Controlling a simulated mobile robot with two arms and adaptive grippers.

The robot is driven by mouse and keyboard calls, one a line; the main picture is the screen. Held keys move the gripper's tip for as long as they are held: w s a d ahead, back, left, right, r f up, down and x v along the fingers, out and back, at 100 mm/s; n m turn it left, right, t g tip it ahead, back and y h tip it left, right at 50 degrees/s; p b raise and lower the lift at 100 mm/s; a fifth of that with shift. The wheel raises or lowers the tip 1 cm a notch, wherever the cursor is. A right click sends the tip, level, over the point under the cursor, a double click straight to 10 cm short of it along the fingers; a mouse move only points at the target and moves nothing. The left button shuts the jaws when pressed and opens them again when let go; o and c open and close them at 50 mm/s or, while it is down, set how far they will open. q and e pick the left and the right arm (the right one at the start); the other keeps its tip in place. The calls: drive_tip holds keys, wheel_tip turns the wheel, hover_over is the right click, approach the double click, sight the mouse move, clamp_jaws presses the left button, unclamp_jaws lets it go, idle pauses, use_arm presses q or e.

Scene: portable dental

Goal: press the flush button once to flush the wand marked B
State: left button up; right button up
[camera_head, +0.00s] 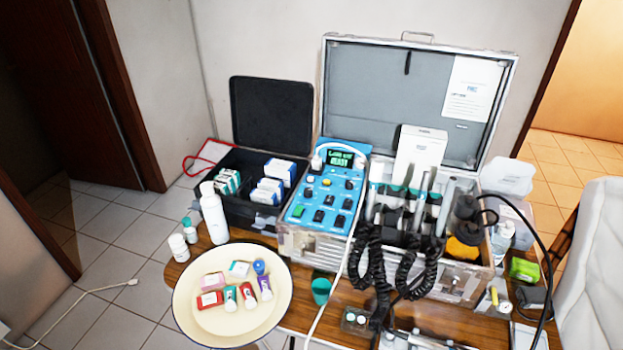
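The blue control panel (325,194) sits in the left part of the open metal case. It has a small lit green display (340,160), a green button or switch (299,212), a yellow knob or button (327,182) and several dark switches. Their labels are too small to read, so I cannot tell which control is the flush button. Several wands (433,200) stand upright in a holder right of the panel, with black coiled cords hanging in front. I cannot make out the mark B on any of them. Neither of my grippers is in view.
The metal case (465,278) stands on a wooden table with its lid (375,85) open behind. A cream round tray (190,318) with small bottles and boxes is front left. A white bottle (214,212) and an open black case (258,218) stand left. A white cable crosses in front.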

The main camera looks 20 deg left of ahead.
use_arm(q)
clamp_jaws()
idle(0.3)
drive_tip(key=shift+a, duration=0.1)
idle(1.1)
